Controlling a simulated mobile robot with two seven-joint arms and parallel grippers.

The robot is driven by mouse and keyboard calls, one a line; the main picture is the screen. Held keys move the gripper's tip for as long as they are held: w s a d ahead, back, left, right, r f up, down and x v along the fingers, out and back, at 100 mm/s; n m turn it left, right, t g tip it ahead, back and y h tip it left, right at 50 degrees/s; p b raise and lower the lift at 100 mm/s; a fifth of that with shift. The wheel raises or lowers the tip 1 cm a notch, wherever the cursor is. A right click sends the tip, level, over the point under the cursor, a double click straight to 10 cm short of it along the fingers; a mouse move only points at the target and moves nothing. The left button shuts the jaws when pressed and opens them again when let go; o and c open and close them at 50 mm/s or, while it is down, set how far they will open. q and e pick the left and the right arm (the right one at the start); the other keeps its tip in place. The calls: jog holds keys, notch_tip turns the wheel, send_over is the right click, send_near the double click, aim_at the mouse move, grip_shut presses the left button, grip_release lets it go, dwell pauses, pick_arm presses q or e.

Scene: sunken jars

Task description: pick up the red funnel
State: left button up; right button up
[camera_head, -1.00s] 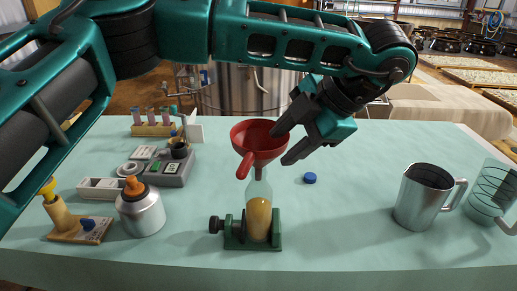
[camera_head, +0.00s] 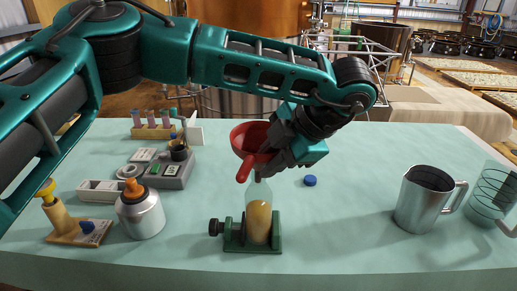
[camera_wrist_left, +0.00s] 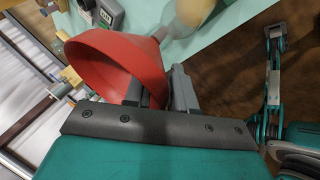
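The red funnel (camera_head: 248,136) stands at the mouth of a clear bottle (camera_head: 258,216) with amber contents, held in a green clamp stand (camera_head: 233,236). Its handle points toward the front. My left gripper (camera_head: 272,152) reaches in from the right, with its fingers at the funnel's right side. In the left wrist view, the funnel (camera_wrist_left: 105,60) is tilted in the picture. The left gripper (camera_wrist_left: 160,90) has one finger overlapping the bowl and one outside it, with a gap between them. Firm contact cannot be made out. My right gripper is out of view.
A metal pitcher (camera_head: 420,200) and a clear jug (camera_head: 490,195) stand at the right. A blue cap (camera_head: 310,181) lies behind the clamp. A silver bottle with an orange top (camera_head: 140,210) and a grey device (camera_head: 170,168) are at the left. The table's front right is clear.

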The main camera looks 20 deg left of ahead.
pick_arm(q)
grip_shut()
jog(key=shift+r, duration=0.1)
notch_tip(320, 180, up, 20)
jog(key=p, duration=0.3)
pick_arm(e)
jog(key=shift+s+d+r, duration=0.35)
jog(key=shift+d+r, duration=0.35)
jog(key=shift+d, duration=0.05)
